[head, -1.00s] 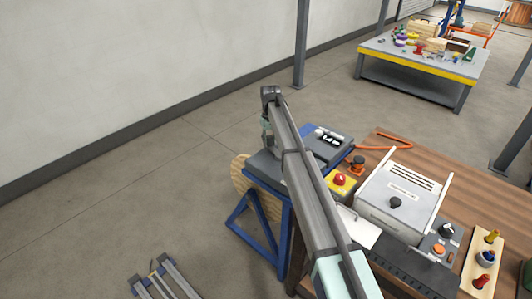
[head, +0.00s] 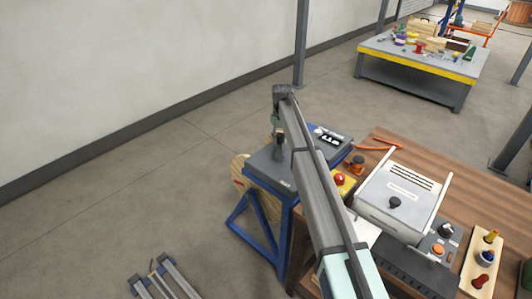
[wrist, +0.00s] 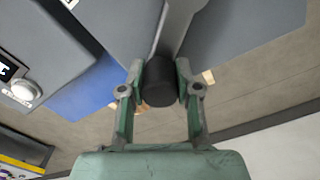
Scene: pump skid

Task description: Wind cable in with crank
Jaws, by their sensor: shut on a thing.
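My gripper (wrist: 160,92) is shut on the black crank knob (wrist: 158,88) in the wrist view, with a green finger on each side of it. A grey crank arm (wrist: 178,28) runs from the knob to the top edge of that view. In the head view a wooden cable drum (head: 240,168) sits at the left side of a blue stand (head: 241,222), largely hidden by the stand. A grey unit with a small display (head: 331,141) is on top. My arm hides most of the crank in the head view, and I cannot make out the cable run.
A wooden bench to the right holds a white box (head: 400,192), a red button on a yellow base (head: 340,180) and an orange hooked bar (head: 376,144). A metal rack (head: 160,279) lies on the floor at lower left. The floor left of the stand is clear.

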